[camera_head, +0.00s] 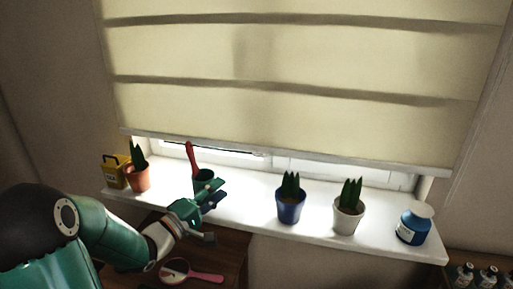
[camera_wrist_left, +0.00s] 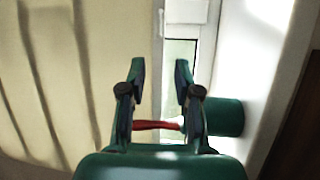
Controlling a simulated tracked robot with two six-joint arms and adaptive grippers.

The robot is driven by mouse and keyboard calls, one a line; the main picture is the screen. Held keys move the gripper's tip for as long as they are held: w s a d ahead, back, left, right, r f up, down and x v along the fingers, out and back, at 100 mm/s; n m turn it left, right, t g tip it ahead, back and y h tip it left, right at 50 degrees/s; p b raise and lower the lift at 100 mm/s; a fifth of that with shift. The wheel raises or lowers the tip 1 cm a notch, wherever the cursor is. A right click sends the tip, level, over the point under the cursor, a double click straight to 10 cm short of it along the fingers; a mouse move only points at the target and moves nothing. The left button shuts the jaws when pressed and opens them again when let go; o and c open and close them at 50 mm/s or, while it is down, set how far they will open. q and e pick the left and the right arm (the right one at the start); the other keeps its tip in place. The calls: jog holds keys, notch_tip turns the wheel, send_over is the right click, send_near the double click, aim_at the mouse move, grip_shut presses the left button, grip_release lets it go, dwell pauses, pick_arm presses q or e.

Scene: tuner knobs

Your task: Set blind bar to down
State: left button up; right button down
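The blind bar (camera_head: 300,158) is a pale strip along the bottom edge of the cream roller blind (camera_head: 300,62). It hangs a little above the window sill, sloping down to the right in the head view, with a strip of window showing beneath it. My left gripper (camera_head: 217,191) is over the left part of the sill, below and in front of the bar, apart from it. In the left wrist view the gripper (camera_wrist_left: 160,68) is open, with nothing between its fingertips. The blind (camera_wrist_left: 85,70) fills that view's left side. My right gripper is not in view.
A green pot (camera_head: 204,175) with a red handle (camera_head: 191,157) stands right behind the left gripper. The sill also holds a yellow box (camera_head: 115,172), potted plants in orange (camera_head: 138,180), blue (camera_head: 290,211) and white (camera_head: 347,220) pots, and a blue jar (camera_head: 413,228).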

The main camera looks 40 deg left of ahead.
pick_arm(q)
jog(key=w+a+r+p, duration=0.1)
jog(key=w+p, duration=0.1)
jog(key=w, duration=1.4)
jog(key=shift+w+a+r, duration=0.25)
jog(key=shift+a+r, duration=0.1)
jog(key=shift+r, duration=0.05)
grip_shut()
